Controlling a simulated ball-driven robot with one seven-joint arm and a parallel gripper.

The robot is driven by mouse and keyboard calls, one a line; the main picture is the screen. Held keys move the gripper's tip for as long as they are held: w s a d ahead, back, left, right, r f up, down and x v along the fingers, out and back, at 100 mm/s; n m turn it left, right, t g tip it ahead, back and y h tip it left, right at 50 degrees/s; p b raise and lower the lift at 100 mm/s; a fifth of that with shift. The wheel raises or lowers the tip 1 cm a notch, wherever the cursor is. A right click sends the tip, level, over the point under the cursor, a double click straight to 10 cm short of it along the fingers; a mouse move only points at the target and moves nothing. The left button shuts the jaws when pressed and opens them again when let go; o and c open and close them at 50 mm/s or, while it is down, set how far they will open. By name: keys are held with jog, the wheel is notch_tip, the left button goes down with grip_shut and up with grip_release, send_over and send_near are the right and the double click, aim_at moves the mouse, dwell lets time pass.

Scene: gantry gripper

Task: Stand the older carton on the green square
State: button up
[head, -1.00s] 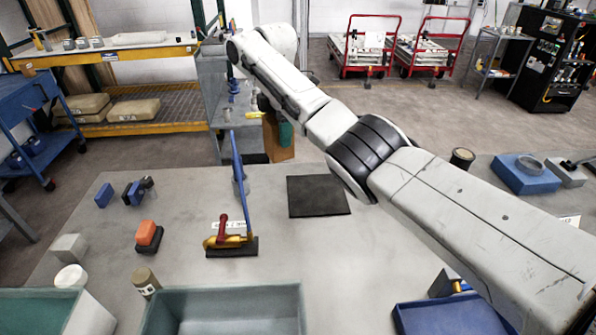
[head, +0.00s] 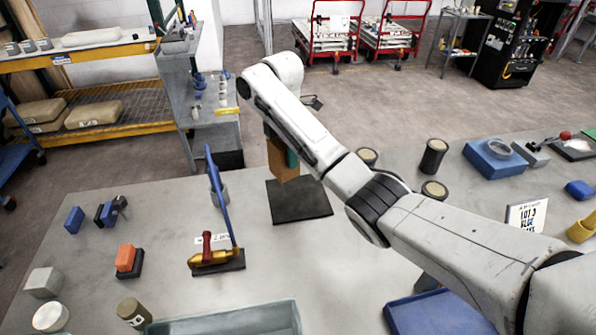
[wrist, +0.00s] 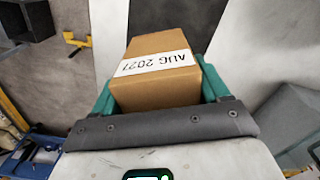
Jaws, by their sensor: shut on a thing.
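A brown carton (head: 282,160) is held upright in my gripper (head: 290,150), over the back edge of a dark square mat (head: 300,205). I cannot tell whether its base touches the mat. In the wrist view the carton (wrist: 158,92) sits between the green fingers of my gripper (wrist: 160,85), shut on its sides. Its white label reads AUG 2027. The mat looks near black; no plainly green square shows. No second carton can be made out.
A gold clamp with a red handle and blue bar (head: 212,255) stands left of the mat. Dark cylinders (head: 433,156) stand to the right, beside a blue block with a ring (head: 495,158). A blue tray (head: 435,312) is at the front. Bare table surrounds the mat's left side.

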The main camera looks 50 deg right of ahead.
aim_at(298, 175)
jog(key=s+f, duration=0.1)
jog(key=d+f, duration=0.1)
jog(key=s+f, duration=0.1)
jog(key=f, duration=0.1)
jog(key=shift+s+d, duration=0.15)
jog(key=shift+s, duration=0.15)
jog(key=f, duration=0.1)
jog(key=f+p, duration=0.1)
jog(key=shift+s+d+f, duration=0.2)
jog(key=shift+s+f, duration=0.15)
jog(key=shift+s, duration=0.05)
jog(key=shift+f, duration=0.6)
jog(key=o, duration=0.9)
jog(key=shift+f, duration=0.15)
jog(key=o, duration=0.5)
